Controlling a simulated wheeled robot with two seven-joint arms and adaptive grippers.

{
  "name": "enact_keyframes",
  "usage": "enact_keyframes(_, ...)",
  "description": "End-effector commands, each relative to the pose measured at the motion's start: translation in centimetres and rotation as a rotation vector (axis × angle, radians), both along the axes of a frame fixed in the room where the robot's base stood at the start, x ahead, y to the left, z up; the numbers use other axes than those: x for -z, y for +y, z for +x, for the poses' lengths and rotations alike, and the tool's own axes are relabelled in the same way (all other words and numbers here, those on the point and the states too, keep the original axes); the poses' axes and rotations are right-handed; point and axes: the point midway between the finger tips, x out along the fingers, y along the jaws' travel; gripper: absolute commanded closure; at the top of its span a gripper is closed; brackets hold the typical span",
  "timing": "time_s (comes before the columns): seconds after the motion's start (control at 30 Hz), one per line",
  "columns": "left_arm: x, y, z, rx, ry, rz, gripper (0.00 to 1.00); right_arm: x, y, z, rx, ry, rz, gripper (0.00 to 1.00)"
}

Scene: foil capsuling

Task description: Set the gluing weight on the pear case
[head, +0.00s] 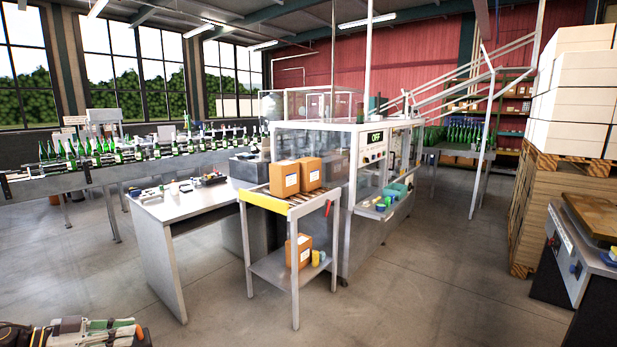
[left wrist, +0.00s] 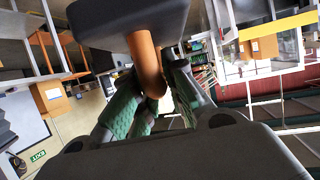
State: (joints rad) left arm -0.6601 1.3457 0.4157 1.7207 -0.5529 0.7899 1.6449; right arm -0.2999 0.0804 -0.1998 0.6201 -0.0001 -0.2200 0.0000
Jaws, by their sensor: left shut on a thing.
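My left gripper (head: 118,327) shows at the bottom left edge of the head view, far from the cases. In the left wrist view its green-padded fingers (left wrist: 150,100) are shut on the orange-brown handle (left wrist: 146,60) of a dark block, which looks like the gluing weight (left wrist: 128,17). Two brown cardboard cases, a left one (head: 284,177) and a right one (head: 310,174), stand side by side on top of the cart. A third case (head: 304,249) sits on its lower shelf. Their white labels are too small to read, so I cannot tell which is the pear case. My right gripper is not visible.
The cart (head: 262,203) has a yellow front edge. A grey table (head: 185,207) with small tools stands left of it, and a glazed machine (head: 368,235) behind. The floor (head: 420,290) in front is clear.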

Motion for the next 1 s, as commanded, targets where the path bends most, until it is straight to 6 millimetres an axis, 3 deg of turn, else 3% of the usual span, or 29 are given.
enact_keyframes(0.43, -0.4, 0.6, 0.9, -0.003, -0.004, 0.002, 1.00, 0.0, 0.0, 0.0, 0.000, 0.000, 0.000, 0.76)
enact_keyframes(0.8, -1.1, 4.4, 4.6, -0.166, -0.001, 0.003, 1.00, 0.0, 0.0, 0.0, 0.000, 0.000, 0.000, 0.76)
enact_keyframes(1.0, -1.6, 5.5, 5.6, -0.227, -0.002, 0.001, 1.00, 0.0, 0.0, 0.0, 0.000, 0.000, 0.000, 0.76)
